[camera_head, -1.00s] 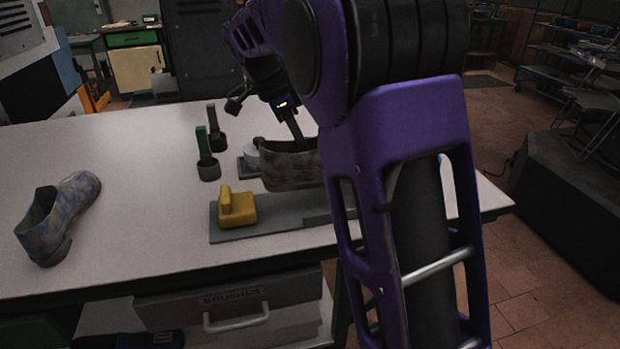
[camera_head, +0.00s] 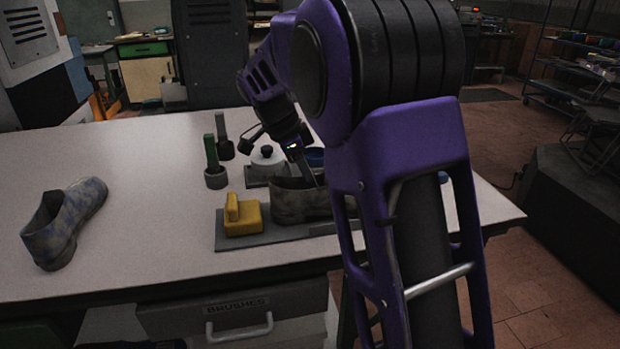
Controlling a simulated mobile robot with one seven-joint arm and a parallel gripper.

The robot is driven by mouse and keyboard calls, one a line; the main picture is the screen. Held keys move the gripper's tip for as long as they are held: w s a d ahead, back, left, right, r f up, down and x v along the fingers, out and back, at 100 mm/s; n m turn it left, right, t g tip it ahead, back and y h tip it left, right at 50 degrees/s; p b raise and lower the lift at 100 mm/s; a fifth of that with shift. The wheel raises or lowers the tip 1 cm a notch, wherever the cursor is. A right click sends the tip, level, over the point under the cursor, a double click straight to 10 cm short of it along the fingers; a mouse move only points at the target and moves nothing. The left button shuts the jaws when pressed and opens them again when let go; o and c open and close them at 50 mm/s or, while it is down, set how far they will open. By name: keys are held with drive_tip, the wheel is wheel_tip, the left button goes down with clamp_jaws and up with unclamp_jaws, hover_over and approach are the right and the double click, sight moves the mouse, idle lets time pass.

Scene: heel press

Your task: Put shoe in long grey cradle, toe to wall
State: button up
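One camouflage-patterned shoe (camera_head: 298,201) sits at the long grey cradle (camera_head: 232,237), to the right of its yellow block (camera_head: 243,216). My arm hides its right end, so I cannot see where its toe points or whether it touches the wall. My gripper (camera_head: 307,172) reaches down at the shoe's opening; its fingertips are partly hidden by the shoe, so its closure is unclear. A second matching shoe (camera_head: 62,225) lies on the left of the table, apart from the cradle.
Two grey cups with green (camera_head: 214,165) and grey (camera_head: 223,140) handles stand behind the cradle. The table (camera_head: 150,170) is clear between the left shoe and the cups.

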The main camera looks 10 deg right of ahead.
drive_tip(key=shift+o, duration=0.4)
drive_tip(key=shift+r, duration=0.1)
drive_tip(key=shift+r, duration=0.2)
drive_tip(key=p+v, duration=0.2)
drive_tip(key=v, duration=0.9)
drive_tip(key=shift+a+r, duration=0.15)
drive_tip(key=shift+r, duration=0.15)
